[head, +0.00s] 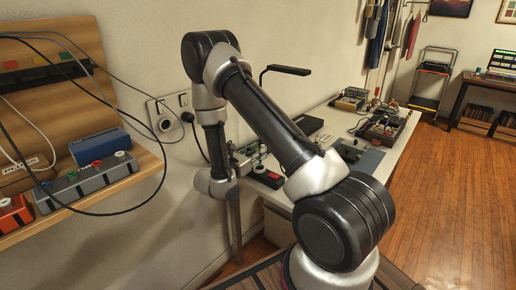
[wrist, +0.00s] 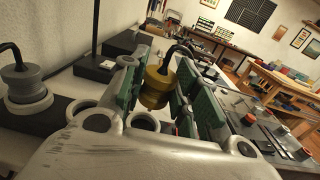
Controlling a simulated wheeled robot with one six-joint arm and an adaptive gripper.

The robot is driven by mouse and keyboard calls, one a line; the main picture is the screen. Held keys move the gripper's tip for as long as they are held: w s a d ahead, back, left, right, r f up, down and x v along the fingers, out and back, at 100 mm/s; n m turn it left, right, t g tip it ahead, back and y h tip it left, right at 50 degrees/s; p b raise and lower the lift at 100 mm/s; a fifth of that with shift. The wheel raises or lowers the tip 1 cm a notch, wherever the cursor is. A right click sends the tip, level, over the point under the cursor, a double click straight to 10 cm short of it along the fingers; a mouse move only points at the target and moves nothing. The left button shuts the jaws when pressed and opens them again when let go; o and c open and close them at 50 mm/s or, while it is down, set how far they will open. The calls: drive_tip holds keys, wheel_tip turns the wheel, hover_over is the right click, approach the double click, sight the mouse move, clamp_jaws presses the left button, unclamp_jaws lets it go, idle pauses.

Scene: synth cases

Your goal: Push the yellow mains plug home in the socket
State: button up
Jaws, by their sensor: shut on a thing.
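The yellow plug (wrist: 157,86) sits between the green-padded fingers of my gripper (wrist: 155,90) in the wrist view, with a black cable curving up from it. My gripper is shut on it. In the head view my gripper (head: 249,160) is low beside the table, partly hidden by my arm, and I cannot make out the plug there. A pale wall plate (head: 154,106) with a round socket (head: 165,125) is on the wall to the left, apart from my gripper. The plug's pins are hidden.
A dark plug (head: 187,117) with a hanging cable is beside the round socket. A wooden shelf (head: 140,172) with a blue box (head: 99,146) and loose cables is at left. The white table (head: 385,165) holds several tools and boxes. The wooden floor at right is clear.

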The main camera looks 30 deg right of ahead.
drive_tip(key=shift+f, duration=1)
drive_tip(key=shift+f, duration=1.1)
idle(0.6)
drive_tip(key=o, duration=1.2)
drive_tip(key=v, duration=0.7)
drive_tip(key=shift+s+a, duration=0.1)
drive_tip(key=shift+a, duration=0.2)
